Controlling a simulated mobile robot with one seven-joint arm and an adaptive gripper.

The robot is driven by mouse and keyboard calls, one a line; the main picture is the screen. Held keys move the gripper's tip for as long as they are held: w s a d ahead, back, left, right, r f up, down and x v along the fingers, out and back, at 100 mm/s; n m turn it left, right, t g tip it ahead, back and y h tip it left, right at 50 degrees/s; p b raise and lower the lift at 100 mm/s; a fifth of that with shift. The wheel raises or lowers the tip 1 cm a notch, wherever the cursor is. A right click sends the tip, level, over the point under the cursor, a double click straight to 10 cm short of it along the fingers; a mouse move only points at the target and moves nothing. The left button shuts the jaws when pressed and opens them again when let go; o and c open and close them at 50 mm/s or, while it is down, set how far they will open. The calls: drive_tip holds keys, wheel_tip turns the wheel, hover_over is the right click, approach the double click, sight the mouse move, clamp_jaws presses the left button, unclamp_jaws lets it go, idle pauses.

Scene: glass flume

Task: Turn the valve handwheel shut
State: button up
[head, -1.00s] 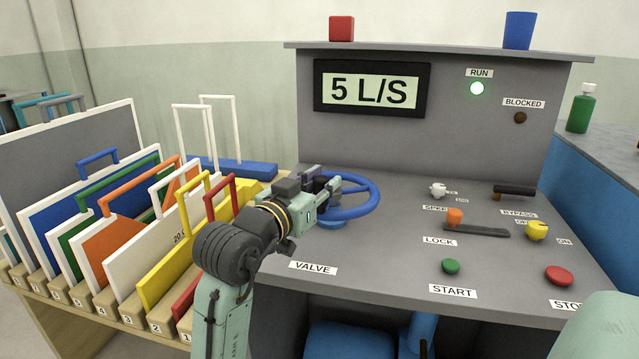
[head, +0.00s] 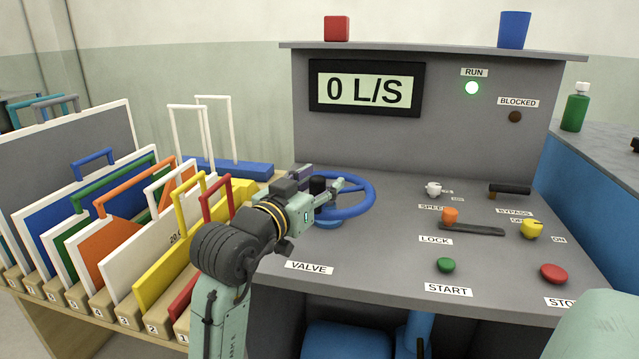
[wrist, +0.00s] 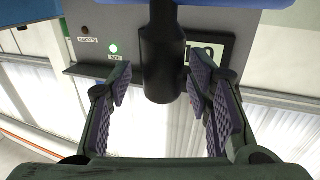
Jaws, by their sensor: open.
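The blue valve handwheel (head: 371,192) stands on the grey console behind the VALVE label (head: 309,267). My gripper (head: 324,179) is at the wheel's left side and partly hides it. Its fingers are spread. A black knob (wrist: 163,60) stands between the open fingers in the wrist view, with a gap to each pad. A blue strip, apparently the wheel's rim, crosses the top of that view. The display (head: 366,91) reads 0 L/S. The green RUN lamp (head: 472,88) is lit and the BLOCKED lamp (head: 515,117) is dark.
A rack of coloured handled panels (head: 100,230) stands close on the left of my arm. Right of the wheel are a white knob (head: 433,188), a black lever (head: 509,191), a green button (head: 445,265) and a red button (head: 554,273). The console between wheel and knobs is clear.

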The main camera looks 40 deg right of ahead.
drive_tip(key=v, duration=1.2)
